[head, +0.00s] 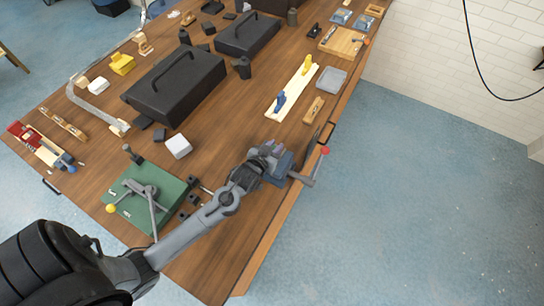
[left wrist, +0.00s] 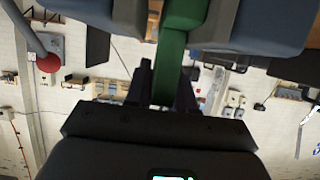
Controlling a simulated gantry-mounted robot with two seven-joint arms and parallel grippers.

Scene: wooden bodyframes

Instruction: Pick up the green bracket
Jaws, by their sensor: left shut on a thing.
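The green bracket (left wrist: 172,62) shows in the left wrist view as a green strip running down between the fingers of my left gripper (left wrist: 164,90). The gripper is shut on it. The strip also passes between the grey-blue blocks of a vise (left wrist: 255,28); I cannot tell whether it touches them. In the head view my left gripper (head: 268,154) is at the vise (head: 279,172) on the table's right edge, and I cannot make out the bracket there. My right gripper is in neither view.
The vise's handle has a red ball (head: 325,151) beyond the table edge. A green fixture plate (head: 125,211) with a clamp lies left of my arm. Black cases (head: 178,88), a white cube (head: 178,146) and a wooden plane (head: 314,109) stand on the wooden table (head: 215,155).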

